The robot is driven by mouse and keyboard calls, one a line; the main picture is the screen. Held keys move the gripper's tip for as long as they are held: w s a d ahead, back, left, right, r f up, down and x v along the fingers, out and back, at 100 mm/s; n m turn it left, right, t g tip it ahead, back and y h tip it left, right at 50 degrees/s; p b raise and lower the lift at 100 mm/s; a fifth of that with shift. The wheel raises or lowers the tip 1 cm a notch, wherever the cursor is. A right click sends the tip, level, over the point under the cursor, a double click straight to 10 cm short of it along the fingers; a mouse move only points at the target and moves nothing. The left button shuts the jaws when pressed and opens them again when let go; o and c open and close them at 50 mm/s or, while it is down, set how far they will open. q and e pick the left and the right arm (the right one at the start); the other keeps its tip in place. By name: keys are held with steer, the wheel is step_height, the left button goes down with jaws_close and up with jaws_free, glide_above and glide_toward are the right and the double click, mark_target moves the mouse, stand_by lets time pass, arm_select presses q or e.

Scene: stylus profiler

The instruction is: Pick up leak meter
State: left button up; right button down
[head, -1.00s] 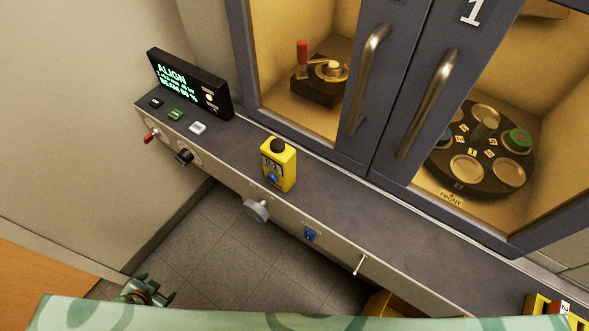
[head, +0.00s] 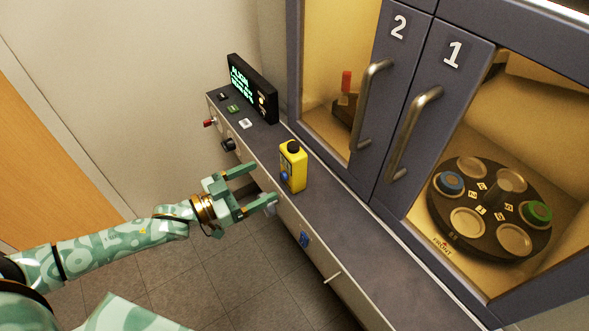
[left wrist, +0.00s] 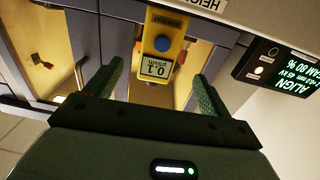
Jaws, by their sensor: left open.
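The leak meter (head: 293,167) is a yellow box with a black top knob, a small display and a blue button. It stands upright on the grey ledge in front of the cabinet. In the left wrist view the meter (left wrist: 160,62) appears upside down between the two fingers, and its display reads 0.1. My left gripper (head: 262,186) is open, with its fingers pointing at the meter from the left, apart from it. The left gripper (left wrist: 159,85) also shows in the wrist view with nothing between its fingers close in. My right gripper is not in view.
The grey ledge (head: 345,231) has a black ALIGN display (head: 252,88) and small buttons at its far left. Cabinet doors with metal handles (head: 411,130) rise behind the meter. A round carousel (head: 490,210) sits inside. Knobs and a lever stick out of the ledge's front.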

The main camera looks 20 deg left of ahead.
mark_target(286, 170)
arm_select(q)
steer(key=x, duration=0.6)
steer(key=shift+w+d+b, duration=0.15)
steer(key=shift+d+b, duration=0.05)
steer(key=shift+b, duration=0.15)
steer(key=x, duration=0.1)
steer(key=b+x, duration=0.1)
steer(key=x, duration=0.3)
steer(key=shift+w+d+f, duration=0.15)
steer(key=shift+w+f, duration=0.05)
steer(key=shift+f, duration=0.15)
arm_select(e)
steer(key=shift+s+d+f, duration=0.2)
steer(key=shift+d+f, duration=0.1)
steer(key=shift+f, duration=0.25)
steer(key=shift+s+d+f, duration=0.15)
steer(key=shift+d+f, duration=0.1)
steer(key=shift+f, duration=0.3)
arm_select(q)
steer(key=shift+s+r, duration=0.1)
steer(key=c, duration=1.3)
